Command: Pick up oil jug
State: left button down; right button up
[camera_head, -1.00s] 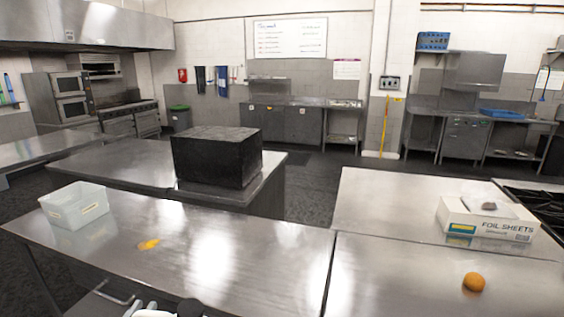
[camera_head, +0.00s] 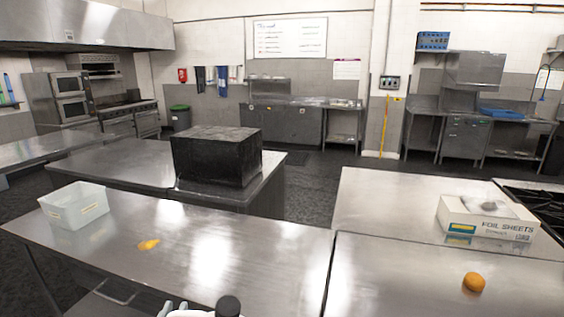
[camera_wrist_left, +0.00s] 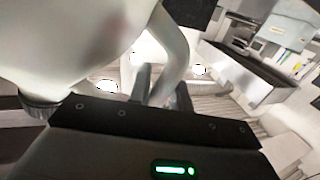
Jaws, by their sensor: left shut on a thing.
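The oil jug is a white, glossy jug (camera_wrist_left: 80,45) that fills the upper left of the left wrist view, with a curved handle (camera_wrist_left: 178,50) at its right. My left gripper (camera_wrist_left: 163,88) is shut on this handle. In the head view only the jug's top shows at the bottom edge, with a dark round cap (camera_head: 228,306) and pale parts beside it. The jug's lower part is out of the head view. My right gripper is not in view.
A steel table (camera_head: 260,240) spans the front, with a clear plastic tub (camera_head: 75,214) and a yellow piece (camera_head: 149,245) on it. To the right are an orange fruit (camera_head: 473,282) and a foil sheets box (camera_head: 487,231). A black box (camera_head: 217,162) stands behind. The front table's middle is clear.

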pick_arm(q)
jog(key=shift+f+b, duration=4.7)
jog(key=shift+b, duration=0.15)
jog(key=d+r+m+g+h, duration=0.1)
jog(key=d+m+h, duration=0.1)
jog(key=d+h, duration=0.1)
jog(key=s+d+r+m+g+h, duration=0.1)
jog(key=d+r+m+h, duration=0.1)
jog(key=d, duration=0.4)
jog(key=s+d+r+m+g+h, duration=0.1)
jog(key=d+m+h, duration=0.2)
jog(key=d+h, duration=0.2)
jog(key=shift+s+r+h, duration=0.25)
jog(key=shift+h, duration=0.25)
jog(key=shift+s+d+r+m+g+h, duration=0.15)
jog(key=shift+d+m+g+h, duration=0.15)
jog(key=shift+d+m+g, duration=0.25)
jog(key=shift+d, duration=0.1)
